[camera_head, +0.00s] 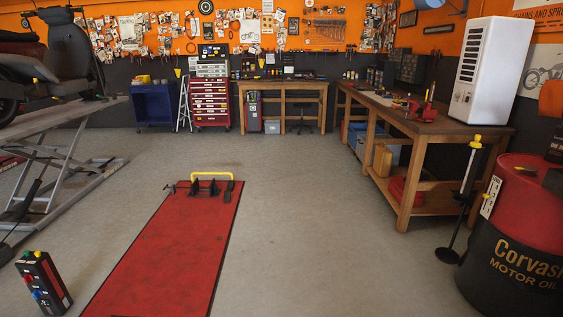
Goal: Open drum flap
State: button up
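A motor oil drum (512,255) stands on the floor at the right edge, partly cut off by the picture. Its upper part is red and its lower part black with "Motor Oil" lettering. Small dark and yellowish items (525,171) show on its top; I cannot tell which part is the flap, or whether it is open or shut. My gripper is not in view.
A hand pump (462,200) with a yellow top stands left of the drum. A wooden workbench (443,130) is behind it. A red lift plate (165,255) lies mid-floor, and a raised motorcycle lift (60,125) stands left. The floor between plate and bench is clear.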

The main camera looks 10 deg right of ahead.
aim_at(525, 167)
jog(key=i+l+z, duration=0.1)
jog(key=i+z, duration=0.15)
jog(key=i, duration=0.35)
jog(key=i+z, duration=0.25)
jog(key=i, duration=0.35)
jog(key=i+j+z, duration=0.2)
jog(key=i, duration=0.4)
jog(key=i+l, duration=0.55)
jog(key=i+l+u, duration=0.1)
jog(key=i+l, duration=0.55)
jog(key=l, duration=0.35)
jog(key=i+l, duration=0.1)
jog(key=l, duration=0.35)
